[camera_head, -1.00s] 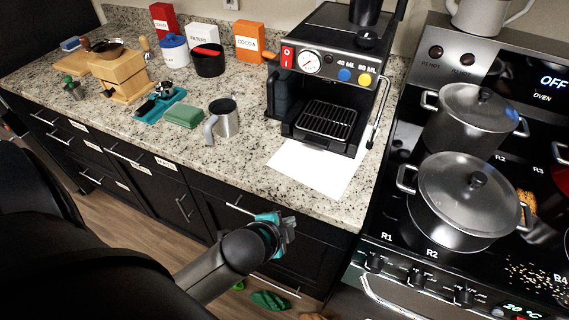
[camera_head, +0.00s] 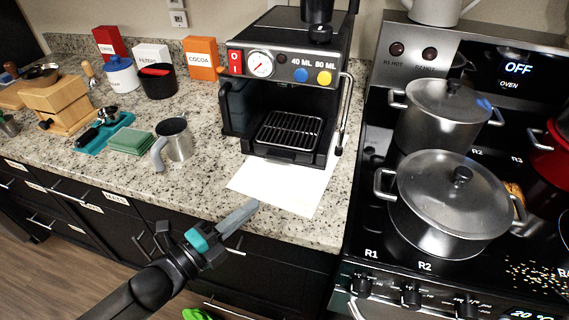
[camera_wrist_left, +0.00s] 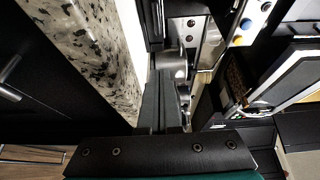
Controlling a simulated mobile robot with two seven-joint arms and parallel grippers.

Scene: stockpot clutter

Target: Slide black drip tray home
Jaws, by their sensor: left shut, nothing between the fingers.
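The black drip tray (camera_head: 286,155), topped by a metal grate (camera_head: 289,132), sits low in the bay of the black espresso machine (camera_head: 233,108). Its front edge shows above a white sheet; I cannot tell exactly how far it sticks out. My left gripper (camera_head: 251,205) is shut and empty, in front of the counter edge and below the sheet in the picture, apart from the tray. Its closed fingers also show in the left wrist view (camera_wrist_left: 162,85), pointing toward the machine. My right gripper is not in view.
The white sheet (camera_head: 262,185) lies before the machine. The stove with a large lidded pot (camera_head: 450,210) is on the right. Black drawers lie below the counter edge.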

